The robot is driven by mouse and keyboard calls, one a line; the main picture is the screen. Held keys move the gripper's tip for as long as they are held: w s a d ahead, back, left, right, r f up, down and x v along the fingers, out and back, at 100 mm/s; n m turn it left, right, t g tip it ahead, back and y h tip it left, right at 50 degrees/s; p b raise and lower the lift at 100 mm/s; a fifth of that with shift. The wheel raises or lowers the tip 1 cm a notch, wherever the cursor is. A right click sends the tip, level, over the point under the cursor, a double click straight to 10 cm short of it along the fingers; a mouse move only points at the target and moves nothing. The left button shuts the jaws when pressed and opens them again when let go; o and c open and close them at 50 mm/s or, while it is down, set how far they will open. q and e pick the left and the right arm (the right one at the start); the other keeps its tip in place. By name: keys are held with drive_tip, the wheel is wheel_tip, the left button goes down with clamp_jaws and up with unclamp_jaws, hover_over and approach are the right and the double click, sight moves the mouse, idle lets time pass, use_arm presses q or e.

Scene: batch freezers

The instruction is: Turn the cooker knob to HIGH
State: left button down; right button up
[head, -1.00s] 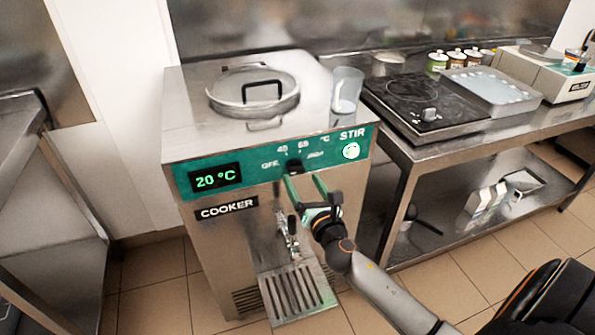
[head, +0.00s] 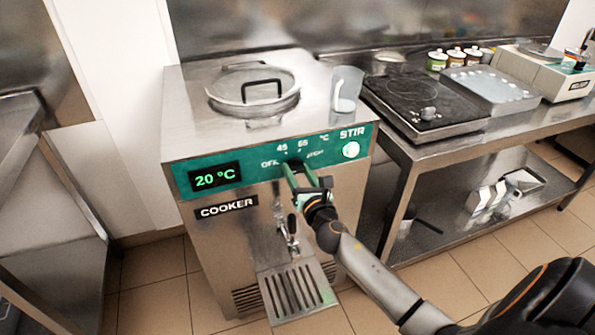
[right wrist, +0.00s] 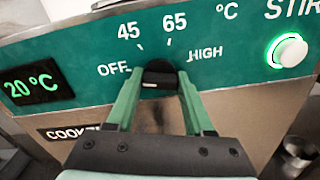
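The cooker (head: 235,240) is a steel box with a green panel. Its black knob (right wrist: 159,76) sits below the OFF, 45, 65 and HIGH marks in the right wrist view. My right gripper (head: 293,168) reaches the panel from the front. Its two green fingers are at the knob's left and right sides, and it also shows in the right wrist view (right wrist: 161,78). I cannot tell whether they press on the knob. The display (head: 215,178) reads 20 °C. My left gripper is out of view.
The lit STIR button (head: 351,149) is right of the knob. A tap (head: 287,232) and a drip grate (head: 295,293) are below. A lidded opening (head: 253,90) and a clear jug (head: 346,90) are on top. A steel table (head: 520,135) with a hob stands right.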

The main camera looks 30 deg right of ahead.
clamp_jaws()
